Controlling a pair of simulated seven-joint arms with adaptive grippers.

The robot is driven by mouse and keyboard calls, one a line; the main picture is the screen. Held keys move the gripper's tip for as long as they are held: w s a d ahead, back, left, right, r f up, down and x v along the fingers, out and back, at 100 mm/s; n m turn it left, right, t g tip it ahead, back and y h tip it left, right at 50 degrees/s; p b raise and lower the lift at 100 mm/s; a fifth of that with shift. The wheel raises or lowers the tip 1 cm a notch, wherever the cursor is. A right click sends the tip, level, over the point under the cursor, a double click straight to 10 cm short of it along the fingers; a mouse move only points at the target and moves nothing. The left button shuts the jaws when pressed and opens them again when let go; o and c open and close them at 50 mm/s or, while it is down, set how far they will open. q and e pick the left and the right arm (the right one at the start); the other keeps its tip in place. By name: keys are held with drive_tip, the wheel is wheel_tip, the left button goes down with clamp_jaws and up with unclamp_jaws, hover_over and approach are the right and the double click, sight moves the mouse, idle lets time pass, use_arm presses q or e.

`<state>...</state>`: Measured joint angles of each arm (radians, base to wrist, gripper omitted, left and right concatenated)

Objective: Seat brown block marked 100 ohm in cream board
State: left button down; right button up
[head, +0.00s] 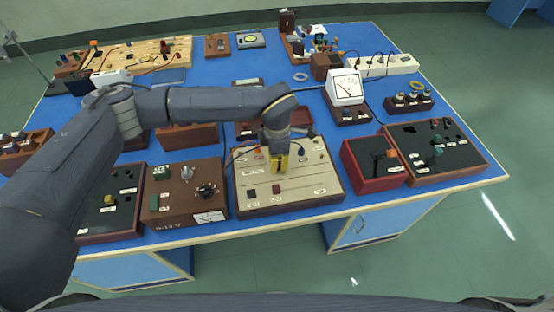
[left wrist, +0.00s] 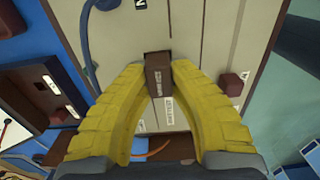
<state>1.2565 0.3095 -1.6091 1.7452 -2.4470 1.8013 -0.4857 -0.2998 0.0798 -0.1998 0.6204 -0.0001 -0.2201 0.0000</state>
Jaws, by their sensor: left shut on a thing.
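The cream board (head: 312,180) lies in a dark wooden frame at the front middle of the blue bench; its surface fills much of the left wrist view (left wrist: 212,38). My left gripper (head: 278,170) points down over the board's middle. In the left wrist view its yellow fingers (left wrist: 158,82) are shut on a brown block (left wrist: 158,76) with a small pale label, whose text is too small to read. A dark recess edge shows at the block's far end; I cannot tell how deep the block sits. My right gripper is not in view.
Wires loop over the board's back part. A brown box with knobs (head: 185,195) stands left, a red box (head: 373,165) right.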

use_arm(q)
drive_tip(key=shift+f, duration=0.1)
idle(0.3)
drive_tip(key=c, duration=1.2)
unclamp_jaws()
wheel_tip(320, 180, up, 12)
